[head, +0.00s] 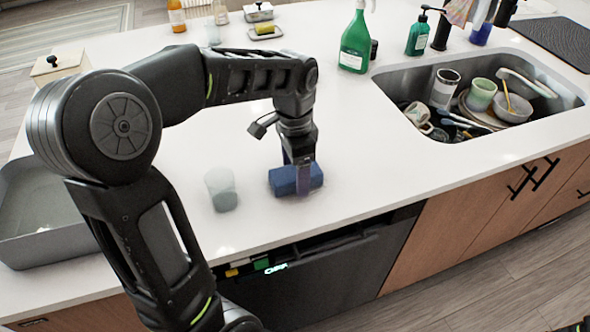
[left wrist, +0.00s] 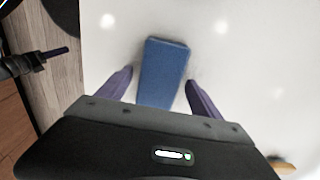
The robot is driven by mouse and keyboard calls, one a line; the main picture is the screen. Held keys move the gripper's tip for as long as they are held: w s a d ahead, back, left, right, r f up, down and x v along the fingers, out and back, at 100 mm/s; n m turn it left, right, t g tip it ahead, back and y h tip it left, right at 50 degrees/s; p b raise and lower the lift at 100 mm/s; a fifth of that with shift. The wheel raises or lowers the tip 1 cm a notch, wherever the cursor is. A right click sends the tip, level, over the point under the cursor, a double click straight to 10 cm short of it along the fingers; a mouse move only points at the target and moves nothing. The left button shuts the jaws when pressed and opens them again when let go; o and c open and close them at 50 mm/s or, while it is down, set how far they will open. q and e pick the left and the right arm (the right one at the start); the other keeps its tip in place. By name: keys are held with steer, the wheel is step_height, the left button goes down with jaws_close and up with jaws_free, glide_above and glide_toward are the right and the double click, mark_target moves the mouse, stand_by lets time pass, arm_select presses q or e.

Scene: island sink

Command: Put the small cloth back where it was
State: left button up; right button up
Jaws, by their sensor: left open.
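The small cloth is a blue folded block (head: 283,181) near the front of the white counter, and its long side shows in the left wrist view (left wrist: 164,70). My left gripper (head: 302,180) points down over the cloth. In the left wrist view its two purple fingers (left wrist: 158,88) stand apart, one on each side of the cloth, with white counter showing between finger and cloth. The cloth's near end is hidden by the gripper body. A dark part with a purple tip (left wrist: 42,58) at the left of the wrist view may be my right gripper; its jaws cannot be made out.
A pale cup (head: 222,190) stands left of the cloth. The sink (head: 395,83) at the right holds dishes. Green bottles (head: 356,42) stand behind it. A grey tray (head: 22,245) lies at the far left. The counter right of the cloth is clear up to the sink.

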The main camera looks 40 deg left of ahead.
mark_target(295, 171)
arm_select(q)
step_height(295, 171, up, 9)
steer(key=shift+r, duration=0.1)
step_height(295, 171, up, 3)
steer(key=shift+f+p, duration=0.1)
steer(key=shift+p, duration=1)
